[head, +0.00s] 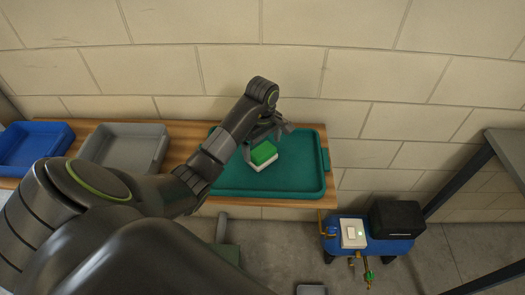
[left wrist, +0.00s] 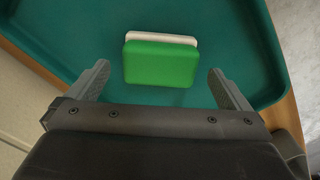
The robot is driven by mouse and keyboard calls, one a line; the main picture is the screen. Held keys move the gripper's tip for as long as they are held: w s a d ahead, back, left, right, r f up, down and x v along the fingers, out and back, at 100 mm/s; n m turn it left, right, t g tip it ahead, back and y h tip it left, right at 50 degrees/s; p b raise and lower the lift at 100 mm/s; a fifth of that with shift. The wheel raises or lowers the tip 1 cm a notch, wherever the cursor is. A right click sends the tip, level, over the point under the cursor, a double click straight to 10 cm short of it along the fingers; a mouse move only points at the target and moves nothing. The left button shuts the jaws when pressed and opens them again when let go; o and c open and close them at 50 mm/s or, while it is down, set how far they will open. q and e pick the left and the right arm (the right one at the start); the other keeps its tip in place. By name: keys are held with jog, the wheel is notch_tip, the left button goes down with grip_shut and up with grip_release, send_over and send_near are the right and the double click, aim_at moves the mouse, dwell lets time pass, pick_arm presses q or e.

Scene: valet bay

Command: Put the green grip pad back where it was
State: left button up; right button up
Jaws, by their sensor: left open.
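The green grip pad (head: 263,152) is a small block with a green top and a white layer under it. It sits in the teal tray (head: 300,182), a little left of the tray's middle in the head view. In the left wrist view the pad (left wrist: 160,64) lies ahead of my left gripper (left wrist: 161,80), between the lines of its two fingers. My left gripper is open, and its fingers (head: 268,132) are close to the pad in the head view. Whether they touch it cannot be told. My right gripper is not in view.
A grey tray (head: 157,157) and a blue tray (head: 66,133) stand to the left on the wooden bench (head: 183,135). A block wall is behind. A blue compressor (head: 380,244) with a black box stands on the floor at right. The teal tray's right part is clear.

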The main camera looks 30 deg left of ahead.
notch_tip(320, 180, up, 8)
jog(key=p, duration=0.7)
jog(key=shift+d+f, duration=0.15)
